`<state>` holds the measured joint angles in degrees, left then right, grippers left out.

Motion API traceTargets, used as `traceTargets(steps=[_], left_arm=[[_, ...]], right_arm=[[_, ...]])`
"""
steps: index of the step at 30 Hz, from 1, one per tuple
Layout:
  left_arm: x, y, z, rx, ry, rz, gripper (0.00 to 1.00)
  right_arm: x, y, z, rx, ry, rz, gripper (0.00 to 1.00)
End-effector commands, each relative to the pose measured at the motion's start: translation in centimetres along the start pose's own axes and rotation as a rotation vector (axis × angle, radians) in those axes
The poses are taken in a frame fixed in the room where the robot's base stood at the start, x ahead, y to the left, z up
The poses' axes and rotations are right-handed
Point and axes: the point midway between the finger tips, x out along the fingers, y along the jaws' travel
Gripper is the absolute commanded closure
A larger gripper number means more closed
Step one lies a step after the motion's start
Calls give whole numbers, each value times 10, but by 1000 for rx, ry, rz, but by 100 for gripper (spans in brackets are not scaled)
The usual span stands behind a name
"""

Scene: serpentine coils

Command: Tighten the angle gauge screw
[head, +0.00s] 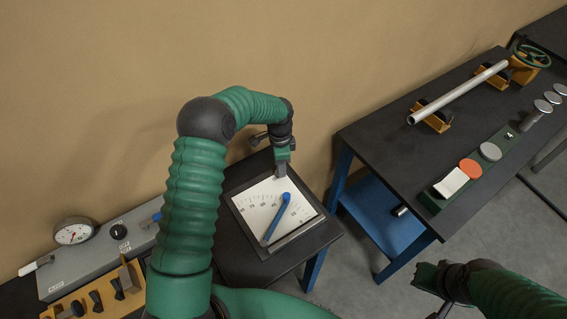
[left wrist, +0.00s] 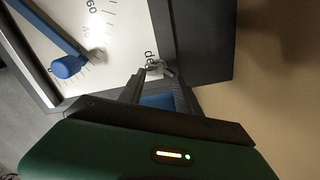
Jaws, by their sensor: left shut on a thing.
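The angle gauge (head: 262,222) is a white scale plate in a dark frame, with a blue pointer (head: 276,218) lying across it. My left gripper (head: 281,172) points down at the plate's upper right corner. In the left wrist view my left gripper (left wrist: 156,72) is shut on a small grey metal piece, likely the screw (left wrist: 155,67), beside the printed lettering at the plate's edge. The fingers hide most of it. The blue pointer's rounded end (left wrist: 67,67) is apart from the fingers. My right gripper (head: 440,290) is at the lower right, away from the gauge; its jaws are unclear.
A grey box with a round dial (head: 73,232) and a black knob stands at the left. At the right, a dark table (head: 385,150) carries a metal pipe (head: 458,92), a green valve wheel (head: 531,55) and a green strip with coloured discs. A wall is behind the gauge.

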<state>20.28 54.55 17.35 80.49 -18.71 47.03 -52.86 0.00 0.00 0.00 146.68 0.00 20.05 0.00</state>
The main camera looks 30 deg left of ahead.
Motion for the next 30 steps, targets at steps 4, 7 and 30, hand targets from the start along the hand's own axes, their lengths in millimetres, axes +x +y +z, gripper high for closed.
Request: traceTargets(steps=[4,7,30], left_arm=[[5,2,13,1,-24,16,100],[5,2,14,0,-24,16,100],[-4,-1,4,-1,-16,7,33]], right_arm=[[0,0,0,0,0,0,100],[0,0,0,0,0,0,100],[3,0,1,0,0,0,100]])
